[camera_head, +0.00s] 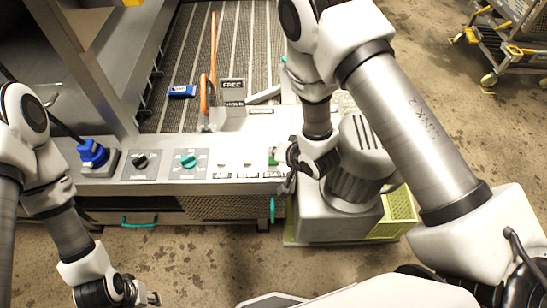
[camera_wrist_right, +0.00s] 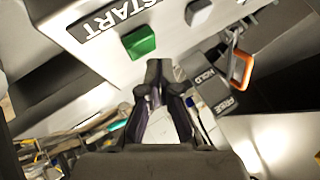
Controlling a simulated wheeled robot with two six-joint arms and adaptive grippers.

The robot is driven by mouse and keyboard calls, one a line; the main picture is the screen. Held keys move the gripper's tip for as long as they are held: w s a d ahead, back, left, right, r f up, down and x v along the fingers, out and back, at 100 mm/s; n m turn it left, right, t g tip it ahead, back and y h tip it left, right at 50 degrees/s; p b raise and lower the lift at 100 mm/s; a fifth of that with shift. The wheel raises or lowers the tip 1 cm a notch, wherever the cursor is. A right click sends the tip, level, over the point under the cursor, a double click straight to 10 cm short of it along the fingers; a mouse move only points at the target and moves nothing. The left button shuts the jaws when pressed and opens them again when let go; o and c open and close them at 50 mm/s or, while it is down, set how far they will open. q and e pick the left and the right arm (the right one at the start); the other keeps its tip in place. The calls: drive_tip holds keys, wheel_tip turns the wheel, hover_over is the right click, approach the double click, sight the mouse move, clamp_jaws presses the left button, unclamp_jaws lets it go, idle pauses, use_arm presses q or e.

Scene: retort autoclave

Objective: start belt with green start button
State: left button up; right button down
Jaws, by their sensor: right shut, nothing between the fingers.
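The green start button (camera_wrist_right: 139,42) is a square green block on the light panel, beside the printed word START (camera_wrist_right: 113,18) in the right wrist view. In the head view it shows as a small green spot (camera_head: 273,156) at the right end of the control panel (camera_head: 235,168). My right gripper (camera_head: 288,180) is shut and empty, just right of and below the button. In the right wrist view its fingertips (camera_wrist_right: 158,70) are close to the button, with a gap visible between them. My left gripper (camera_head: 143,299) is low at the left, away from the panel; its finger opening is unclear.
The panel also carries a black knob (camera_head: 140,161), a teal knob (camera_head: 188,160), pale buttons and a blue plug (camera_head: 92,152). A FREE/HOLD sign (camera_head: 233,92) and orange lever (camera_head: 205,95) stand behind. A grey motor (camera_head: 358,165) stands close right of my right gripper.

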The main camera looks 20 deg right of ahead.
drive_tip(key=shift+f, duration=0.15)
idle(0.5)
drive_tip(key=shift+f, duration=0.3)
